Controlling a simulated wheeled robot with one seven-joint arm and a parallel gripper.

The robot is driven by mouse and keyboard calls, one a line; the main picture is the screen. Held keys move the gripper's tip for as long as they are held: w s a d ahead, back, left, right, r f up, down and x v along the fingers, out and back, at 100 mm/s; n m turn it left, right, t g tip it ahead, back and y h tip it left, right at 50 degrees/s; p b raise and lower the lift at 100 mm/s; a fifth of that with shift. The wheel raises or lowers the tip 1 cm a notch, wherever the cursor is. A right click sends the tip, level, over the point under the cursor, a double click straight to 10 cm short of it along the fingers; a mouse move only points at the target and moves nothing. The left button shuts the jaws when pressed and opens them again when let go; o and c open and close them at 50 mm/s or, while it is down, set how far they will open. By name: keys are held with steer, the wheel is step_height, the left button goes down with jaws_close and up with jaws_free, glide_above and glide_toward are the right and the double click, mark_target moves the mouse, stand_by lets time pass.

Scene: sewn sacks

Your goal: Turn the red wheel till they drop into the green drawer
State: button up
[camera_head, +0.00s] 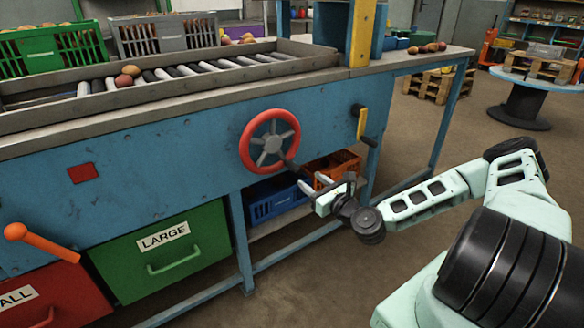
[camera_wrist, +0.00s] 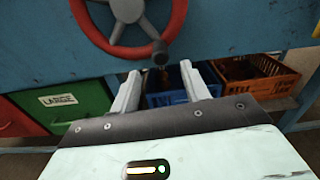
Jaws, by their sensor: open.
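The red wheel (camera_head: 270,141) with grey spokes is mounted on the blue front panel of the sorting bench. It also shows at the top of the wrist view (camera_wrist: 128,28), with its dark handle knob (camera_wrist: 160,52) at its lower right. My gripper (camera_head: 312,185) is open, just below and right of the wheel; in the wrist view its two fingers (camera_wrist: 158,82) point at the panel, below the knob and apart from it. The green drawer (camera_head: 160,252), labelled LARGE, is shut, low and left of the wheel. Potatoes (camera_head: 127,76) lie on the rollers above.
A red drawer (camera_head: 45,298) and an orange lever (camera_head: 42,244) are at far left. Blue (camera_head: 275,200) and orange (camera_head: 335,167) crates sit under the bench. A yellow handle (camera_head: 362,123) is right of the wheel. Floor at the right is open, with a round table (camera_head: 535,82) beyond.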

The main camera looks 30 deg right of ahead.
mark_target(294, 167)
steer(key=w, duration=1)
steer(key=shift+a, duration=0.15)
jaws_close()
steer(key=shift+b, duration=0.35)
